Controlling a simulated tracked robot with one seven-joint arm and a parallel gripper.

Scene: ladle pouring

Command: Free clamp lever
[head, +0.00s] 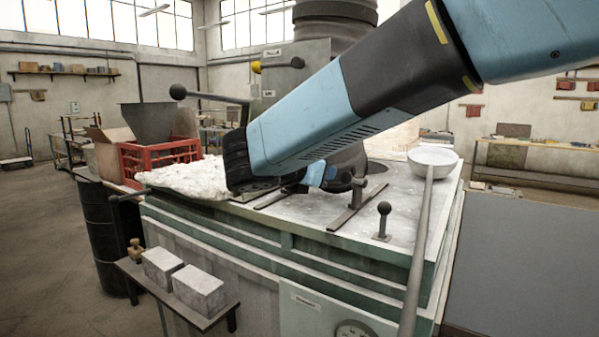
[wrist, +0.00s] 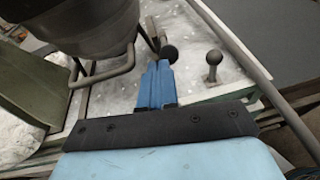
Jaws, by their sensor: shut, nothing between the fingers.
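A ball-ended dark lever (wrist: 168,53) lies just beyond my fingertips in the wrist view, close to the dark pot; I cannot tell if they touch. A second, upright ball-topped lever (wrist: 214,57) stands to the right on a small base; it also shows in the head view (head: 384,209) near the front of the machine top. I cannot tell from looks which is the clamp lever. My gripper (wrist: 159,66) has its blue fingers together, empty, low over the pale top. In the head view my arm hides most of it, with a bit of blue (head: 315,173) showing.
A dark rounded pot (wrist: 85,22) with a bent bar is at upper left. A long-handled ladle with a white bowl (head: 433,156) rests on the right; its handle (head: 419,255) slants down the front right. White lumpy material (head: 188,178) covers the left of the top.

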